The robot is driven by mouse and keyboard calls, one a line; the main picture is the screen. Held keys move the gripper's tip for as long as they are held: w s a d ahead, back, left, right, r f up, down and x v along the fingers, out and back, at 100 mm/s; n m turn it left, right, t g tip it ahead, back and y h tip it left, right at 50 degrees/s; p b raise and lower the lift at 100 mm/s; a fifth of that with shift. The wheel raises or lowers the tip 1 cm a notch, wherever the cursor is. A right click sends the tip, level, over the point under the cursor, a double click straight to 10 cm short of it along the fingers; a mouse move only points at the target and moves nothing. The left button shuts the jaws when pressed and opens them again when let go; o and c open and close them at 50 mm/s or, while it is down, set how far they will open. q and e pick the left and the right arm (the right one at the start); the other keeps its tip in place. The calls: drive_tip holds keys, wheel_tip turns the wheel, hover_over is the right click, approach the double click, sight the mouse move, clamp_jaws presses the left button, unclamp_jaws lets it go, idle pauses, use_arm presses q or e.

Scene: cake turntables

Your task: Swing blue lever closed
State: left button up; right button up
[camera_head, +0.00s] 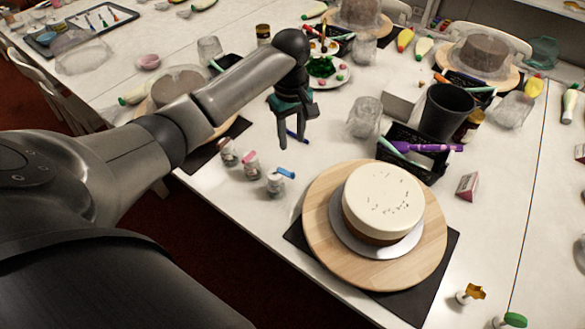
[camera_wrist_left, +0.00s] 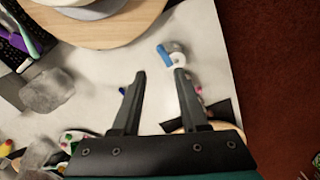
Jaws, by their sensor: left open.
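The blue lever (camera_head: 286,173) sits on top of a small white bottle (camera_head: 275,186) and sticks out to the right in the head view. In the left wrist view the blue lever (camera_wrist_left: 163,54) lies beside the round white top of its bottle (camera_wrist_left: 177,60), just beyond the fingertips. My left gripper (camera_head: 292,146) is open and empty, pointing down above the table behind the bottle. In the wrist view its two fingers (camera_wrist_left: 160,72) are spread apart with nothing between them. My right gripper is not in view.
Bottles with a pink lever (camera_head: 250,160) and a red lever (camera_head: 228,150) stand to the left. A white-topped cake (camera_head: 383,200) on a wooden turntable (camera_head: 320,225) is at the right. The table's front edge is close to the bottles.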

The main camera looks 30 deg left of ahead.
sight(286, 172)
use_arm(q)
wheel_tip(286, 172, down, 12)
drive_tip(key=b, duration=0.2)
drive_tip(key=shift+f+b, duration=0.1)
drive_tip(key=shift+b, duration=0.25)
clamp_jaws()
idle(0.4)
